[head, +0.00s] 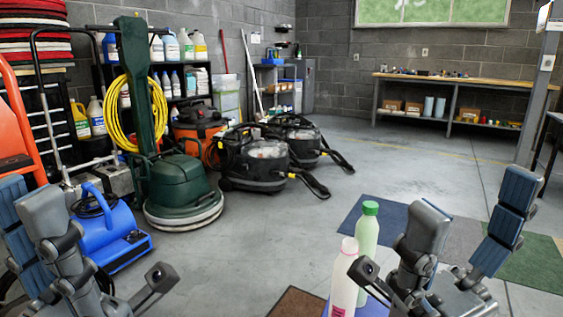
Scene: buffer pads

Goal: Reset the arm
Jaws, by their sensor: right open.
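My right gripper (472,205) is at the lower right, its two fingers upright and spread apart with a clear gap and nothing between them. It is open. My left gripper (32,205) is at the lower left edge. Its fingers overlap in this view, so the gap between them cannot be judged. No held object shows in it. A green bottle with a green cap (367,230) and a pale bottle with a pinkish cap (344,275) stand just left of the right gripper. Their lower parts are cut off or hidden.
A blue blower (110,235) and a green floor machine (180,185) stand close beyond the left gripper. Black vacuums (255,165) stand behind. Coloured mats (375,225) lie on the floor at right. A workbench (455,82) lines the back wall. The middle floor is clear.

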